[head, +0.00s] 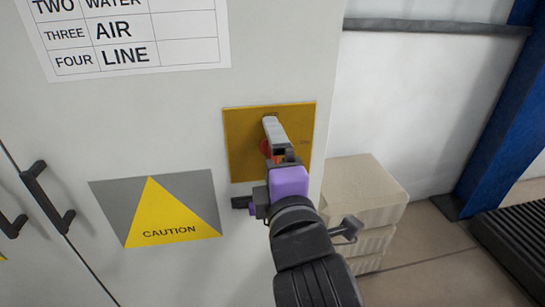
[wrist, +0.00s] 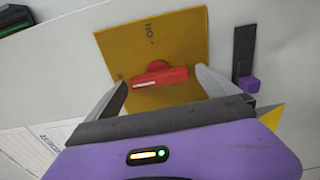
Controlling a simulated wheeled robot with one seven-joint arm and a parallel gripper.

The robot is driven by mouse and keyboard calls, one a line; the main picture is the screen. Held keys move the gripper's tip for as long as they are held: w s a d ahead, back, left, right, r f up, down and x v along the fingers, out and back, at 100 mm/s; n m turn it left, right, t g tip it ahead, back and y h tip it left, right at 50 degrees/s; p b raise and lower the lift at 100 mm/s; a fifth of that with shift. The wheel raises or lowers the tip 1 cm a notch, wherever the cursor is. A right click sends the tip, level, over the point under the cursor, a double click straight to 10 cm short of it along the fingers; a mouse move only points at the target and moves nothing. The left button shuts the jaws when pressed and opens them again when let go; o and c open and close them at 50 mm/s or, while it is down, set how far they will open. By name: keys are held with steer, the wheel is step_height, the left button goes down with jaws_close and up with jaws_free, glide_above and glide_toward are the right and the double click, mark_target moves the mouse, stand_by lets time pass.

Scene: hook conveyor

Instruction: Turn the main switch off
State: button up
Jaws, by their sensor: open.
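The main switch is a red rotary knob (wrist: 160,74) on a yellow plate (head: 240,130) fixed to a pale cabinet. In the wrist view its bar lies nearly across the picture, with a white mark at the left end. The letters "ON" show upside down above it on the plate (wrist: 185,30). My gripper (head: 270,122) is open in front of the plate. In the wrist view its fingers stand one on each side of the knob, with gaps visible. In the head view the gripper hides most of the knob. Finger contact with the plate cannot be told.
A caution sign (head: 165,225) and black door handles (head: 47,193) are on the cabinet at left. Pale stacked blocks (head: 375,190) stand at right behind my arm. A blue post (head: 505,125) and a dark ribbed surface (head: 515,245) lie further right.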

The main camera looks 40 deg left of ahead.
steer(key=b+v, duration=0.1)
steer(key=v, duration=0.6)
steer(key=shift+s+d, duration=0.2)
steer(key=shift+s, duration=0.1)
